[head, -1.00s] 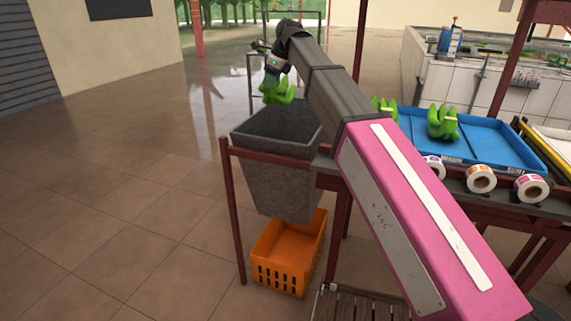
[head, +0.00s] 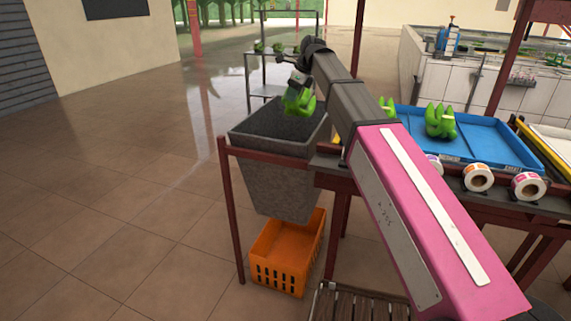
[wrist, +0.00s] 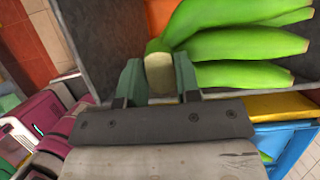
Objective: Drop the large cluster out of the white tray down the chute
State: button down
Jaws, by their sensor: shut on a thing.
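A cluster of green bananas (head: 299,102) hangs from my gripper (head: 298,82) over the mouth of the grey chute (head: 278,178). In the wrist view, my gripper (wrist: 158,80) is shut on the cut stem end of the cluster (wrist: 235,45), with one finger on each side. The chute's dark inner wall (wrist: 95,40) shows behind it.
An orange crate (head: 287,258) stands on the floor under the chute. A blue tray (head: 490,140) with green clusters (head: 440,120) lies to the right, with label rolls (head: 478,177) along its front. A rack (head: 262,75) stands behind. The floor at left is clear.

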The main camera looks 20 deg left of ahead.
jog(key=shift+f, duration=1.4)
